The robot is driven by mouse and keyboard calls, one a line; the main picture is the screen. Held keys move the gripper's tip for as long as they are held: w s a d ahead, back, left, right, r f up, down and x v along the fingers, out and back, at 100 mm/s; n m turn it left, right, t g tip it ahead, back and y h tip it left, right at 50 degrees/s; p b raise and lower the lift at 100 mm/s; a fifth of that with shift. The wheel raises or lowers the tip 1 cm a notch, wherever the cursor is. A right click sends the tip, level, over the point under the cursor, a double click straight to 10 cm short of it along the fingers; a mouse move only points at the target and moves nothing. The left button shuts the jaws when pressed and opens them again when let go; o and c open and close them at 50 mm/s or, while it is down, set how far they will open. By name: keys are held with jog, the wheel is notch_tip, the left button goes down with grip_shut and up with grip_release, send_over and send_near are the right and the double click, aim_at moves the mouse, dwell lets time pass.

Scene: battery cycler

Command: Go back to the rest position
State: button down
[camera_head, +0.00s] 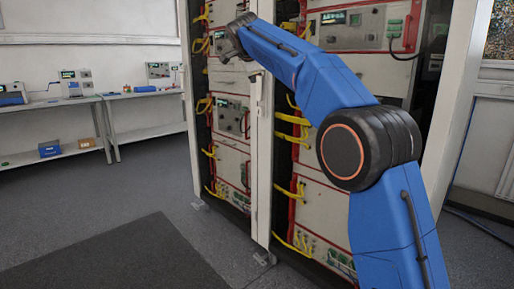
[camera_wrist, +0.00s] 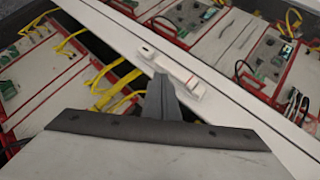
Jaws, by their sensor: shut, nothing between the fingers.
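My gripper (camera_wrist: 160,98) shows in the wrist view as dark grey fingers, closed together with nothing between them. The fingertips are close to a white handle (camera_wrist: 172,72) on a white cabinet post (camera_wrist: 115,35). I cannot tell whether they touch it. In the head view my blue arm reaches up and left across the front of the battery cycler cabinet (camera_head: 262,160). Its wrist end is by the upper part of the white post, and the fingers are not clear there.
Cabinet bays with red-edged modules (camera_head: 232,115) and yellow cables (camera_head: 292,140) lie close around the arm. Wall benches (camera_head: 140,96) with instruments stand at the left. The floor (camera_head: 150,195) between benches and cabinet is clear, with a dark mat (camera_head: 110,260) in front.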

jog(key=s+d+f+n+g, duration=0.2)
jog(key=s+d+f+n, duration=0.3)
jog(key=s+d, duration=0.8)
jog(key=s+d+f+n+g, duration=0.25)
jog(key=s+d+f, duration=0.45)
jog(key=s+d, duration=0.6)
jog(key=s+d+f+n, duration=0.1)
jog(key=s+f+n, duration=0.1)
jog(key=s+f, duration=0.8)
jog(key=s+d+f+n+g, duration=0.1)
jog(key=s+d+f+n, duration=0.1)
jog(key=s+f, duration=0.7)
jog(key=s+d+f+n+g, duration=0.1)
jog(key=s+d+f+n, duration=0.1)
jog(key=s+f, duration=0.8)
jog(key=s+n, duration=0.1)
jog(key=s, duration=0.6)
jog(key=shift+d+f+y, duration=0.25)
jog(key=shift+f+y, duration=0.1)
jog(key=shift+y, duration=0.05)
jog(key=shift+n, duration=0.25)
